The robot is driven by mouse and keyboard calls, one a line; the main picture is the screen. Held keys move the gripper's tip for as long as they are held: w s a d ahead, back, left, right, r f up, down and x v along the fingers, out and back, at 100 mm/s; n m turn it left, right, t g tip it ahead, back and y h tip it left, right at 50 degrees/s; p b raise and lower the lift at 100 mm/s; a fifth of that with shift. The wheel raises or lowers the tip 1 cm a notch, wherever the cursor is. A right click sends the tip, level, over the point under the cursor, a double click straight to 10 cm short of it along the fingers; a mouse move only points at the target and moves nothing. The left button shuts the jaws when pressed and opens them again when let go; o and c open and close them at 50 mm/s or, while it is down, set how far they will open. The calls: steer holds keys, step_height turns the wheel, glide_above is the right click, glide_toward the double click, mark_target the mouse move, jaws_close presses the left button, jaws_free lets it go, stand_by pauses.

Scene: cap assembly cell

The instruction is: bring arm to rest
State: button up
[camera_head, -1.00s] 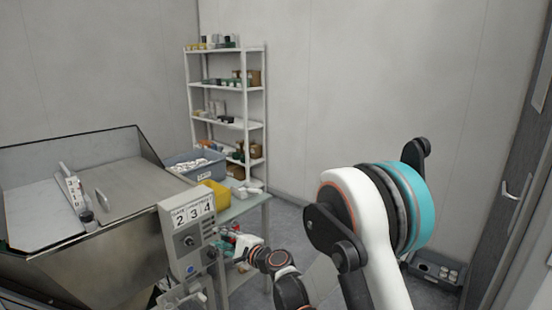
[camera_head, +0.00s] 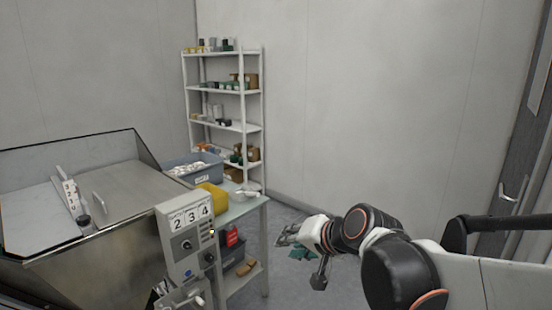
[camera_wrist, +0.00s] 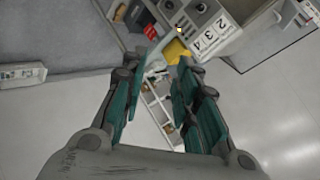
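My gripper (camera_head: 292,244) is at the end of my arm, right of the control box, over the open floor in the head view. In the wrist view my gripper (camera_wrist: 156,95) shows two teal-padded fingers spread apart with a clear gap and nothing held between them. The control box (camera_head: 188,240) with the numbers 2 3 4 stands left of my gripper, apart from it. The box also shows in the wrist view (camera_wrist: 212,38).
A metal hopper (camera_head: 105,265) is at the left. A small table (camera_head: 240,208) carries a grey bin (camera_head: 190,167) and a yellow bin (camera_head: 213,196). A shelf rack (camera_head: 262,105) stands behind. A door (camera_head: 515,180) is at the right. Floor is free between table and arm.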

steer(key=s+d+f+n+h, duration=0.2)
steer(key=s+d+h, duration=0.1)
steer(key=s+d, duration=0.5)
steer(key=s+d+f+n+g+h, duration=0.1)
steer(key=s+d+n+h, duration=0.1)
steer(key=s+d, duration=0.6)
steer(key=s+h, duration=0.1)
steer(key=s, duration=0.3)
steer(key=shift+f+g, duration=0.3)
steer(key=shift+f, duration=0.1)
